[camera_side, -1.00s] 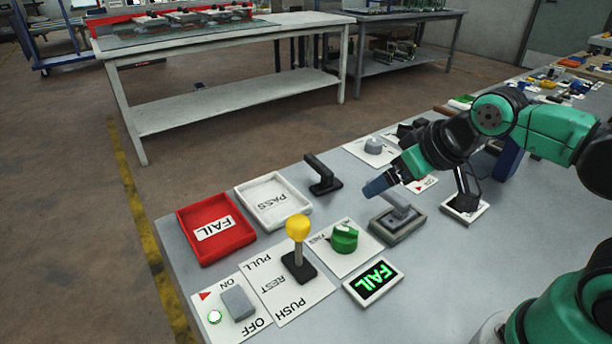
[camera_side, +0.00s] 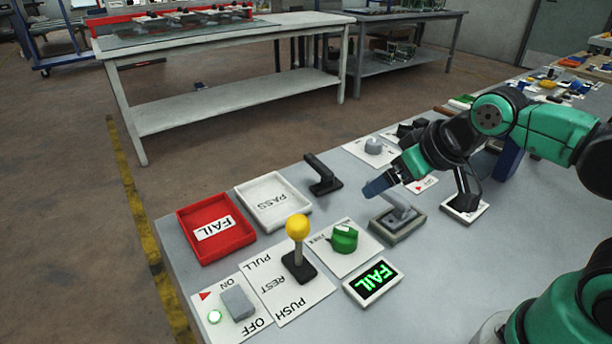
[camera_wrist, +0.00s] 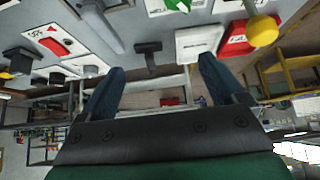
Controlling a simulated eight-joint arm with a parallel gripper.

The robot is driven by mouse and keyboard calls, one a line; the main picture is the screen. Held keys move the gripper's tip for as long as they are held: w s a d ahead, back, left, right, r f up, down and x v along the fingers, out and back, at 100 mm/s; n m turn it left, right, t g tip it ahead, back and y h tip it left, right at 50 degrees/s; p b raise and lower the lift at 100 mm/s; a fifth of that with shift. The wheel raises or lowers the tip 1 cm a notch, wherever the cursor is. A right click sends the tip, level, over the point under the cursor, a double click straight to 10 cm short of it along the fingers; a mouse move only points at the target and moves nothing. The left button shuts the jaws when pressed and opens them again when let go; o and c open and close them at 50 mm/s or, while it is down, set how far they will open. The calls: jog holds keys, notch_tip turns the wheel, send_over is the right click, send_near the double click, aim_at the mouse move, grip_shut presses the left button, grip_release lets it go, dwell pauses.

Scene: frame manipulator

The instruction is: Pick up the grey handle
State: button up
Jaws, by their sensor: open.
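The grey handle (camera_side: 401,208) rises at an angle from a grey rectangular base (camera_side: 397,230) on the bench. My gripper (camera_side: 378,184) is in the air just above and left of it in the side view, with dark blue fingers. The wrist view shows the two fingers wide apart, with nothing held between them (camera_wrist: 160,80). Whether a finger touches the handle cannot be told from the side view.
A black lever (camera_side: 322,173), white PASS tray (camera_side: 250,217) and red FAIL tray (camera_side: 186,226) stand left of the handle. A green knob (camera_side: 344,238), yellow-topped lever (camera_side: 298,228) and lit FAIL display (camera_side: 373,282) are nearer. A black fixture (camera_side: 464,188) stands to the right.

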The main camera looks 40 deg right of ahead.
jog(key=c, duration=0.6)
jog(key=shift+c, duration=0.2)
